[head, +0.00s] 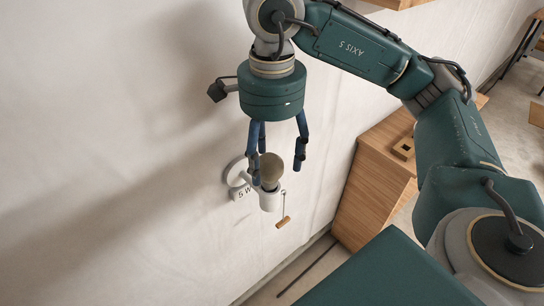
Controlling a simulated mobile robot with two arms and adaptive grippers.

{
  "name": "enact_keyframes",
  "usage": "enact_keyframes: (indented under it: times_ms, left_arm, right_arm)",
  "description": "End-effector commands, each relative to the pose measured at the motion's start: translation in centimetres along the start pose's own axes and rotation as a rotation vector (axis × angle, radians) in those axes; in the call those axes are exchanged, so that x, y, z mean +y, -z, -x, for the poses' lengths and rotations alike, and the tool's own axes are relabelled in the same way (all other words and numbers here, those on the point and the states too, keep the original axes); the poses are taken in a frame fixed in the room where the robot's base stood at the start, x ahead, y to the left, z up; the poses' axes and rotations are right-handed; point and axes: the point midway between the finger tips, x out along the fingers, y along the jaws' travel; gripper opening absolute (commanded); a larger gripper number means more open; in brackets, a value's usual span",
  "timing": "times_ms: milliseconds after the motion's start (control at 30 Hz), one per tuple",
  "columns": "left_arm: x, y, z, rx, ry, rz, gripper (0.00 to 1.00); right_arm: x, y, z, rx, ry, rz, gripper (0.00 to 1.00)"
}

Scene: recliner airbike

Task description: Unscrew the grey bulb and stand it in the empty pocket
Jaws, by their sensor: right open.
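The grey bulb (271,169) stands upright in a white socket (269,199) of a wall lamp with a round wall plate (237,173). My right gripper (278,175) points down from above, its blue fingers open and spread around the bulb. One finger is to the right of the bulb with a gap, and others are at its left. Whether any finger touches the bulb I cannot tell. A small wooden block with a dark hole (404,148) lies on a wooden cabinet at the right; whether this is the empty pocket I cannot tell. My left gripper is out of view.
A pull cord with a wooden handle (283,222) hangs beside the socket. The wooden cabinet (368,185) stands against the pale wall (110,130) at the right. A shelf edge (402,3) shows at the top. The wall left of the lamp is clear.

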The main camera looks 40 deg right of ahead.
Motion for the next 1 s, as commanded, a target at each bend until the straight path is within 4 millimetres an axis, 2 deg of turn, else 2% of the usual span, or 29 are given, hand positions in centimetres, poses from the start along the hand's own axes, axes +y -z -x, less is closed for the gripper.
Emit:
enact_keyframes:
  times_ms: [267,367,800,1000]
  left_arm:
    - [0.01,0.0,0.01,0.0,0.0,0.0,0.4]
    - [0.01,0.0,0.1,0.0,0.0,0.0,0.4]
    - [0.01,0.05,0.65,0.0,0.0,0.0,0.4]
    - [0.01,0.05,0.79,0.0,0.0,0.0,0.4]
  right_arm:
    - [-0.01,0.0,0.01,0.0,0.0,-0.005,0.63]
    - [0.0,-0.04,0.05,0.0,0.0,-0.072,0.63]
    - [0.01,-0.42,0.06,-0.001,0.001,-0.735,0.63]
    - [0.02,-0.53,0.04,-0.001,0.001,-0.966,0.63]
